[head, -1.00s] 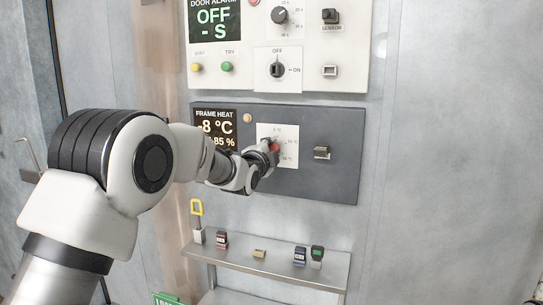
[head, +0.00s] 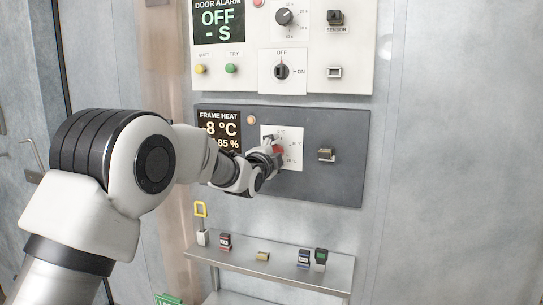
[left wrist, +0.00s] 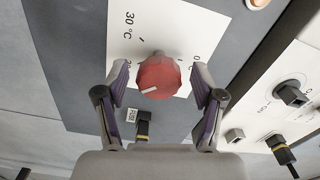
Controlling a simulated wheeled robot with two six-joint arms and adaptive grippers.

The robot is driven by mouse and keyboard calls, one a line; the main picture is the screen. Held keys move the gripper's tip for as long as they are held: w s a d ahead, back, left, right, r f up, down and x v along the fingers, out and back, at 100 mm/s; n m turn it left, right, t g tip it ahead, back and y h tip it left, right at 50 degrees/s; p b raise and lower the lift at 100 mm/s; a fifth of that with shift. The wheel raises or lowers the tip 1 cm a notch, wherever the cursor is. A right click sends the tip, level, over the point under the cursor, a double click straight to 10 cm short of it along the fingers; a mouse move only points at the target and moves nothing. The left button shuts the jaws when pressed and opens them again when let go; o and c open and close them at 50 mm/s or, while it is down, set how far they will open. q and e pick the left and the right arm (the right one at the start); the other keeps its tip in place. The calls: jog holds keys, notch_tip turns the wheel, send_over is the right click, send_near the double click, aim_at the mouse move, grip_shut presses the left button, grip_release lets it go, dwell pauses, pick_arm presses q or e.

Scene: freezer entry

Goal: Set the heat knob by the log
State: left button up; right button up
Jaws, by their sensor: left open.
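The red heat knob (left wrist: 158,76) sits on a white dial plate marked in °C, and a white pointer line shows on it. In the head view the knob (head: 279,150) is partly covered by my left gripper (head: 272,154). In the left wrist view my left gripper (left wrist: 161,84) is open, with one finger on each side of the knob and gaps visible between. The frame heat display (head: 219,127) reads 8 °C and 85 %, partly hidden by my arm. No log shows clearly. My right gripper is in neither view.
A door alarm panel (head: 352,70) with knobs and buttons is above the grey heat panel (head: 345,185). A socket (head: 326,154) sits right of the knob.

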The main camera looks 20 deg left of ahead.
pick_arm(q)
jog(key=s, duration=1.1)
jog(key=shift+s+a, duration=0.2)
jog(key=shift+s, duration=0.05)
